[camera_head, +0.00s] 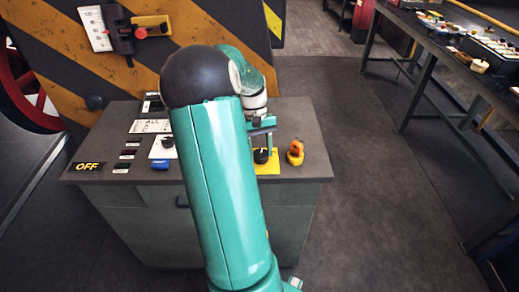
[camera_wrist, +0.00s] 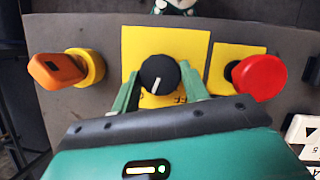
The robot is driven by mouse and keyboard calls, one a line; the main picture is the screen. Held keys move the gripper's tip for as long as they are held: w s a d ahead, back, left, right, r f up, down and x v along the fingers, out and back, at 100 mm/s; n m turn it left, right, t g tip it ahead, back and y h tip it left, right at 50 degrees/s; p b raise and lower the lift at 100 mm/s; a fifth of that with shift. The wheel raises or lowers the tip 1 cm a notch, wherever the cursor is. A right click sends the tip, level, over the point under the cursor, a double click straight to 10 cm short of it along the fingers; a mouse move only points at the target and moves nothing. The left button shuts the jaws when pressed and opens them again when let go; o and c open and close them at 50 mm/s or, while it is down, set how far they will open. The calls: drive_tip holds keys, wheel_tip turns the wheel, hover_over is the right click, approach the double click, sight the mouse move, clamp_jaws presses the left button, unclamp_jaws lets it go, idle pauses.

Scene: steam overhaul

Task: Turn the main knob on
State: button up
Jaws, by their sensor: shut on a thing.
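The main knob is a round black dial (camera_wrist: 158,75) with a white pointer line, on a yellow plate (camera_wrist: 195,42) with partly hidden black lettering. In the head view the black knob (camera_head: 262,155) is on its yellow plate (camera_head: 268,168) at the right part of the console top. My gripper (camera_wrist: 162,84) has its two green fingers on either side of the knob and is shut on it. In the wrist view the white line points down and slightly left. The fingers and wrist hide part of the plate.
An orange switch (camera_wrist: 55,70) on a yellow base stands beside the knob, with a red button (camera_wrist: 260,77) on the other side. The console (camera_head: 308,125) also carries a yellow "OFF" label (camera_head: 88,166) and blue switch (camera_head: 160,164). A workbench (camera_head: 430,48) stands right; floor between is clear.

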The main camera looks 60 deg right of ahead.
drive_tip(key=m+t, duration=0.1)
drive_tip(key=m, duration=0.1)
drive_tip(key=m+t, duration=0.1)
drive_tip(key=m, duration=0.2)
drive_tip(key=shift+s+d+y, duration=0.1)
drive_tip(key=shift+y, duration=0.3)
drive_tip(key=shift+m, duration=0.3)
drive_tip(key=o, duration=1)
drive_tip(key=v, duration=1.3)
drive_tip(key=shift+d+r, duration=0.2)
drive_tip(key=shift+r, duration=0.15)
